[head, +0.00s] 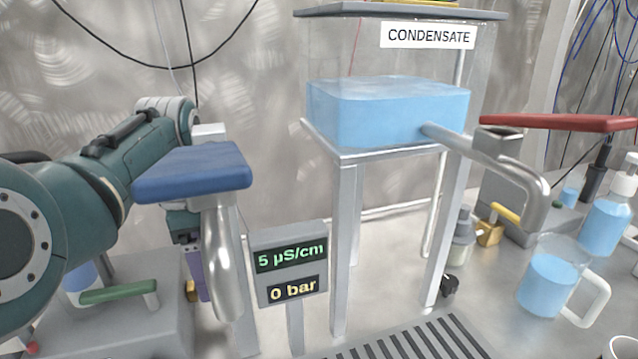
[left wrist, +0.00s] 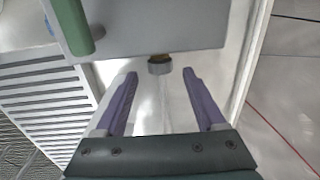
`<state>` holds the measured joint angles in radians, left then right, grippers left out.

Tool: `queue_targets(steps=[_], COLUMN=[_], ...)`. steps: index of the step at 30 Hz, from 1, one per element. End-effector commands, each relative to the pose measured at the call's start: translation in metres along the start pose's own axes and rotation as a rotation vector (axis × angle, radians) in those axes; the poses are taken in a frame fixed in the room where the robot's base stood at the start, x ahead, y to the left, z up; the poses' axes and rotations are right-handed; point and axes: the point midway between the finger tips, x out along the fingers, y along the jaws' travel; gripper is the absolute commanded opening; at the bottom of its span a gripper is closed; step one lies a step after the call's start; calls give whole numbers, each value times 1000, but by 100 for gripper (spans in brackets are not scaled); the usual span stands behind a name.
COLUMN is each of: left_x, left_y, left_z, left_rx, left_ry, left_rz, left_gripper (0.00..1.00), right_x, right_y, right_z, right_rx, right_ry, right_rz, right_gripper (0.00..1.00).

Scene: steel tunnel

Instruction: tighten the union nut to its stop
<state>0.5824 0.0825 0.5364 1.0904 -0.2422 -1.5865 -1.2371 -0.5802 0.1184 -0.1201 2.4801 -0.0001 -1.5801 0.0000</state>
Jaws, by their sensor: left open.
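The union nut (left wrist: 160,67) shows in the left wrist view as a short grey ring with a brass-coloured part behind it, on the side of a grey housing (left wrist: 150,30). My left gripper (left wrist: 160,74) is open, with its purple fingers either side of the nut and a visible gap on each side. In the head view one purple finger of my left gripper (head: 196,268) shows beside a brass fitting (head: 191,291) on the grey housing. The blue handle and its metal spout partly hide the gripper there. My right gripper is not in view.
A blue handle (head: 193,170) and curved spout (head: 219,255) stand in front of my left wrist. A green lever (head: 120,292) tops the housing. The display (head: 290,270) reads 5 µS/cm and 0 bar. The condensate tank stand (head: 345,250) and a jug (head: 553,280) are to the right.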

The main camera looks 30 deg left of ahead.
Motion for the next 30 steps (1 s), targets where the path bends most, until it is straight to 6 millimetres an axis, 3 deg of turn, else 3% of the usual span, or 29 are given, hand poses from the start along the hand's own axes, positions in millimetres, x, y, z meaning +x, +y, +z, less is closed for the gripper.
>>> queue_targets(steps=[1, 6, 16, 30], left_x=[11, 27, 30, 30], left_y=[1, 0, -1, 0], left_z=[0, 0, 0, 0], left_rx=[1, 0, 0, 0], left_ry=[-1, 0, 1, 1], left_rz=[2, 0, -2, -1], left_gripper=[72, 72, 72, 19], right_x=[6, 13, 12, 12], right_y=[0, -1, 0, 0], right_z=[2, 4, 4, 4], right_rx=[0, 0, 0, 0], right_ry=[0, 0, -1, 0], right_rz=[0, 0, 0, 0], right_gripper=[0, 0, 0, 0])
